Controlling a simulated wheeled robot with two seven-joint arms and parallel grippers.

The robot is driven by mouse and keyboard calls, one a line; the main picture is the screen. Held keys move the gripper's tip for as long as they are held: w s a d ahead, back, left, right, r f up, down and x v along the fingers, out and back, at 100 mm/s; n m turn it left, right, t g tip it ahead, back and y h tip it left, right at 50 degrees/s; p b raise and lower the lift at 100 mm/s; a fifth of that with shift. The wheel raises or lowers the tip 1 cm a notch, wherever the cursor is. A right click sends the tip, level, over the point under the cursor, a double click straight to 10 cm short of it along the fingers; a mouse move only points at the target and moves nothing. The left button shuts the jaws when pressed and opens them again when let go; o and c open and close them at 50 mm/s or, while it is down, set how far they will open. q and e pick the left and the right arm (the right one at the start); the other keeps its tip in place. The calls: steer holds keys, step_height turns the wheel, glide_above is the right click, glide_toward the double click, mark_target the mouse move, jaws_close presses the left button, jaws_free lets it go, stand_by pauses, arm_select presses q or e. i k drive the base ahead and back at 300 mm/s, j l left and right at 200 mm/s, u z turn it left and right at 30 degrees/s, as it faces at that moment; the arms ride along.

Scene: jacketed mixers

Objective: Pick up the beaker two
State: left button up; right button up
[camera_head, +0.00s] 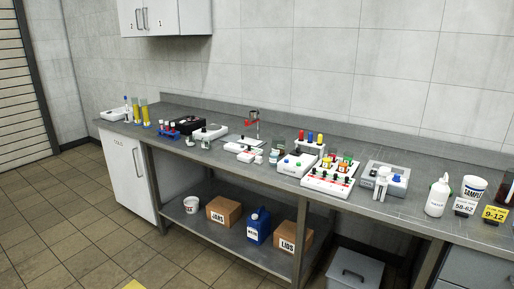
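I cannot pick out a beaker marked two; labels on the small vessels are too small to read. A small dark glass-like vessel (278,146) stands on the bench near the middle, partly hidden by other items. A white cup-shaped container (473,187) with dark lettering stands at the bench's right. Another white cup-like container (191,204) stands on the lower shelf at the left. Neither of my grippers is in view.
The long grey bench (400,210) carries white devices, a colorful rack (331,174), yellow cylinders (140,110) and a white bottle (437,195). Boxes (223,211) and a blue jug (258,225) sit below. The tiled floor (70,220) at left is clear.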

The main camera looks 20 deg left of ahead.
mark_target(191, 138)
steer(key=i+j+u, duration=0.15)
steer(key=i+j, duration=2.55)
steer(key=i, duration=0.05)
